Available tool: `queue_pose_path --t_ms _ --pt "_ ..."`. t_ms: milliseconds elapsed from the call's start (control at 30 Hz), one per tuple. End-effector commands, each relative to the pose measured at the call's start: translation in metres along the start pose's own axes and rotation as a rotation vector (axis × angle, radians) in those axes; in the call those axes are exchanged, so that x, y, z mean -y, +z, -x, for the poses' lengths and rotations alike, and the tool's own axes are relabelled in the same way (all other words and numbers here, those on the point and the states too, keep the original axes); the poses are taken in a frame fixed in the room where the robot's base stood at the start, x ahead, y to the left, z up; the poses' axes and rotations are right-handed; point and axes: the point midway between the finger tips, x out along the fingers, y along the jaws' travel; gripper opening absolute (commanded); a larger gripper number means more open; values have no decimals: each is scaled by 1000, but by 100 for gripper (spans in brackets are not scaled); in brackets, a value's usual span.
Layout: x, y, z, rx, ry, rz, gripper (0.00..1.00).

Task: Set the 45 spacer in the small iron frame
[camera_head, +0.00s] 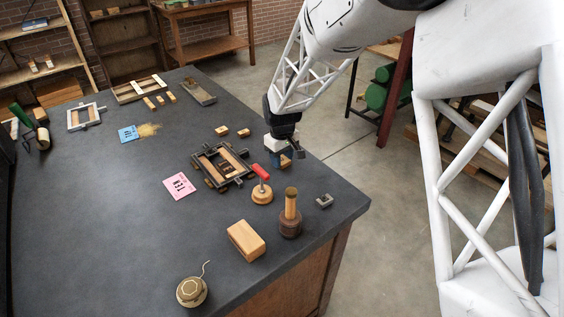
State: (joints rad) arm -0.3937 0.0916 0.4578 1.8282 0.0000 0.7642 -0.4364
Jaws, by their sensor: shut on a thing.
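A dark iron frame (197,168) lies on the dark bench top, left of my gripper, with pale wooden pieces inside it. My gripper (286,154) is over the bench near its right edge, just right of the frame. It is shut on a small tan wooden block (286,162), mostly hidden by the fingers. No number can be read on the block. Two loose wooden blocks, one (222,131) left of the other (243,133), lie behind the frame; their markings are too small to read.
A red-handled tool (261,173) and a wooden-handled tool (290,205) stand in front of the frame. A pink card (179,186) lies left. A wooden block (246,241) and a string spool (191,291) are nearer. A lighter frame (86,116) lies far left.

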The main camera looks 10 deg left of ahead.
Motion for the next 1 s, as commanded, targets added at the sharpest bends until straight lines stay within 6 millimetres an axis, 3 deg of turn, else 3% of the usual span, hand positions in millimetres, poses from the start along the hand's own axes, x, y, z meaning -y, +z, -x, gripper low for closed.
queue_pose_path --t_ms 1000 --pt "0 0 41 0 0 0 20"
